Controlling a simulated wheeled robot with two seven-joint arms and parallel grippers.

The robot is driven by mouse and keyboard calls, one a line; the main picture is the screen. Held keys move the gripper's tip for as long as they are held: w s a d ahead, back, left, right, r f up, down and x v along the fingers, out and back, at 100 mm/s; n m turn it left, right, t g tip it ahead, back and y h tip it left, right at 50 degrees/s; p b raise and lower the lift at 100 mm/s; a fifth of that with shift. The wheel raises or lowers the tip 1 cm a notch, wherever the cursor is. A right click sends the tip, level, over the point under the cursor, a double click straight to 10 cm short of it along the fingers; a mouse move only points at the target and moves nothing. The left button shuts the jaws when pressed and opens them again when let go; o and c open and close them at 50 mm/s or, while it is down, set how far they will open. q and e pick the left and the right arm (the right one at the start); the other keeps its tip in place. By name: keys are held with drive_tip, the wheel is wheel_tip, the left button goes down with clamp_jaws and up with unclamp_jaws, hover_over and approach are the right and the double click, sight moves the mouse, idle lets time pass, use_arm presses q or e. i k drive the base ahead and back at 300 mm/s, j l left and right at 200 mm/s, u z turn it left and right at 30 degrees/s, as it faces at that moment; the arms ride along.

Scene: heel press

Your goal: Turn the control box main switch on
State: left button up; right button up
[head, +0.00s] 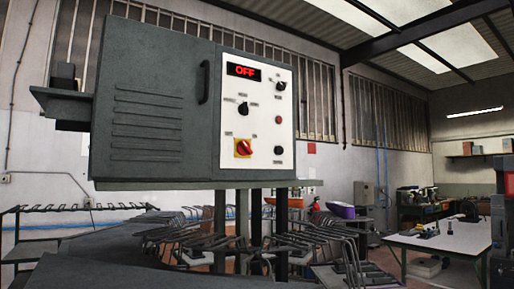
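The control box (153,105) is a large grey-green cabinet that fills the upper left of the head view. On its right is a white panel (257,177) with a red display (244,71) reading OFF. Low on the panel sits a red rotary switch on a yellow plate (243,148), which looks like the main switch; its knob is tilted. Other black knobs and a small red button (278,120) are on the same panel. Neither of my grippers is in view.
Below the box, a ring of metal holders (290,242) stands around the machine's posts. A dark handle (204,82) sticks out from the cabinet door. A white-topped workbench (455,238) stands at the right. The space directly before the panel looks clear.

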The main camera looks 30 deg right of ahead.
sight(243, 147)
drive_tip(key=l, duration=0.55)
drive_tip(key=k+l+u, duration=0.1)
drive_tip(key=l, duration=0.4)
drive_tip(key=k+l, duration=0.1)
drive_tip(key=l, duration=0.45)
drive_tip(key=k+l+u, duration=0.1)
drive_tip(key=l, duration=0.4)
drive_tip(key=k+l, duration=0.1)
drive_tip(key=l, duration=0.4)
drive_tip(key=k+l, duration=0.1)
drive_tip(key=l, duration=0.45)
drive_tip(key=k+l+u, duration=0.1)
drive_tip(key=l, duration=0.4)
drive_tip(key=k+l, duration=0.1)
drive_tip(key=l, duration=0.4)
drive_tip(key=u, duration=0.05)
